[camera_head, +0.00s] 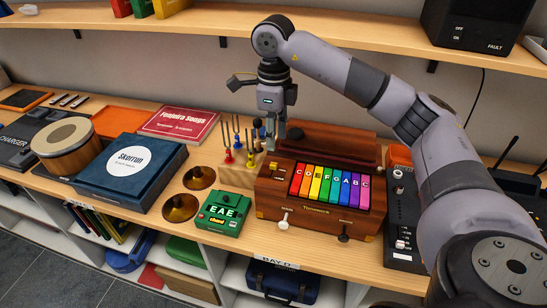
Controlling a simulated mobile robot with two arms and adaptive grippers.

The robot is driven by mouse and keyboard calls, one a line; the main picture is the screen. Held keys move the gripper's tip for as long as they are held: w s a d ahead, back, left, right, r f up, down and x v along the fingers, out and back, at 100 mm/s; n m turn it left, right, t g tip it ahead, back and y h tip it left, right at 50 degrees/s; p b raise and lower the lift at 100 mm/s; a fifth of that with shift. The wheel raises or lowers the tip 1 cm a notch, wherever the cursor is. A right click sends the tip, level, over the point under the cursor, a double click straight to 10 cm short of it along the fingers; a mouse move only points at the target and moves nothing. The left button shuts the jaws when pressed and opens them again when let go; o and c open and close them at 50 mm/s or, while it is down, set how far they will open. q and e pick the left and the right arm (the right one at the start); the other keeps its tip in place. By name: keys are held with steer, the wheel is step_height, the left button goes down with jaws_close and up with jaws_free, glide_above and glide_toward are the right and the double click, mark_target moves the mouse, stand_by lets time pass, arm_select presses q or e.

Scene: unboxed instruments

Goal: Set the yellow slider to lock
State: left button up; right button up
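The wooden box (290,205) with rainbow-coloured keys (330,186) stands on the bench right of the middle. A small yellow piece (277,168), which looks like the yellow slider, sits on the left part of its top. Its exact setting and any lock marking are too small to read. My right gripper (271,142) points down just above and behind that yellow piece, near the box's back left corner. I see no object held in it, but its finger opening is unclear. My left gripper is not in view.
A wooden block with coloured tuning forks (228,157) stands close left of my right gripper. The box front has a white lever (284,219) and a dark lever (344,233). A green pedal (221,213) stands left, a black mixer (401,235) right. A shelf (215,24) overhangs.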

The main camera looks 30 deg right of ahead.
mark_target(273, 164)
step_height(273, 164, down, 8)
steer(key=shift+p, duration=0.9)
jaws_close()
